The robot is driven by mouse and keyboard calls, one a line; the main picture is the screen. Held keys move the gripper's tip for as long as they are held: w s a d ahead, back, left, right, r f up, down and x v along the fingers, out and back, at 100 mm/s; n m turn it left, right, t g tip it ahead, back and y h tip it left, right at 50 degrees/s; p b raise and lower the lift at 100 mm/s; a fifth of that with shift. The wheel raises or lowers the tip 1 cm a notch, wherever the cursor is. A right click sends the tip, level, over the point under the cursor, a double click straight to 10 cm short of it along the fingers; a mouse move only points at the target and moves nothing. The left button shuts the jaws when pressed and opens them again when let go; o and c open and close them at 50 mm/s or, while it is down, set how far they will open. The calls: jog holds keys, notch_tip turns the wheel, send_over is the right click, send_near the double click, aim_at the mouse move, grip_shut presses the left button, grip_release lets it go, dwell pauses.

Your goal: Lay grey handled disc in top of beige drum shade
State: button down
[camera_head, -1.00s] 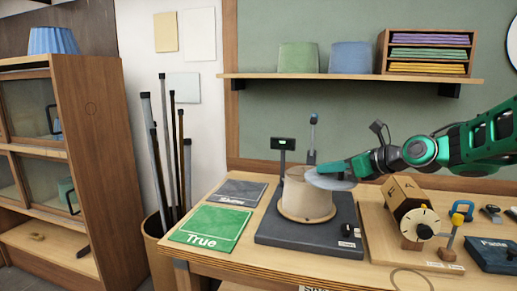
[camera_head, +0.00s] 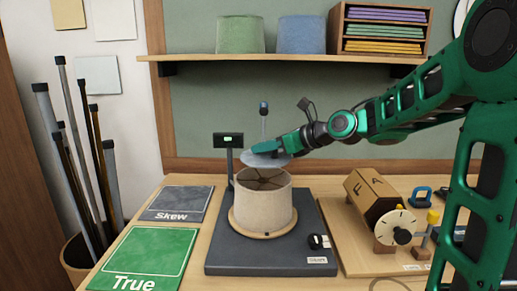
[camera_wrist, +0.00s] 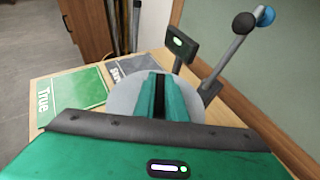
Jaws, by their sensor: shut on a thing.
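The beige drum shade (camera_head: 262,203) stands upright on a round wooden base on the dark grey platform (camera_head: 225,262). Its open top shows spokes inside. My gripper (camera_head: 268,148) is shut on the grey handled disc (camera_head: 262,161) and holds it above the shade's top, toward the back. A gap shows between the disc and the shade's rim. The wrist view also shows the disc (camera_wrist: 122,95) under my fingers, which hide its handle. The shade is hidden in the wrist view.
A small display post (camera_head: 229,142) and a lever with a dark knob (camera_head: 264,110) stand behind the shade. The green True mat (camera_head: 145,260) and grey Skew mat (camera_head: 180,203) lie to the left. A wooden block with a dial (camera_head: 376,198) stands to the right.

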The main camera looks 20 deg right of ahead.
aim_at(261, 179)
jog(key=shift+a, duration=0.4)
jog(key=shift+f, duration=3.15)
jog(key=shift+s+d, duration=0.1)
jog(key=shift+f, duration=0.1)
jog(key=c, duration=1.7)
grip_release()
jog(key=v, duration=1)
jog(key=shift+s+d, duration=0.2)
jog(key=shift+s, duration=0.05)
